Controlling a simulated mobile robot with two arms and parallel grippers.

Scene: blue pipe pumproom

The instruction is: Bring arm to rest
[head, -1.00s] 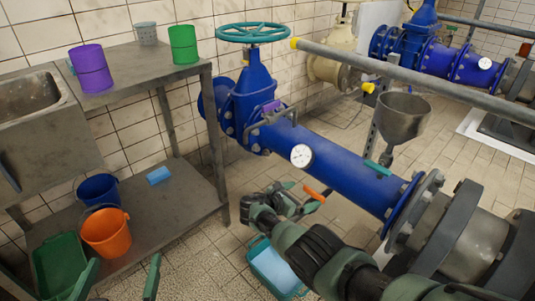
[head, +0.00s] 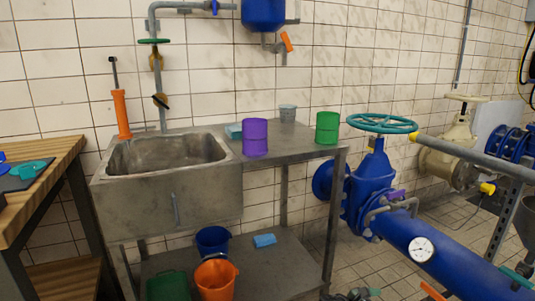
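Only a small part of my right gripper (head: 357,295) shows at the bottom edge of the head view, to the right of the steel table's front leg. Its dark and green parts are cut off by the frame, so I cannot tell how its fingers stand or whether they hold anything. My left gripper is not in view.
A steel sink (head: 165,200) and table (head: 290,152) stand against the tiled wall, with a purple canister (head: 255,138) and a green canister (head: 327,128) on top. A blue pipe (head: 440,255) with a valve runs at right. A wooden table (head: 45,165) stands at left.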

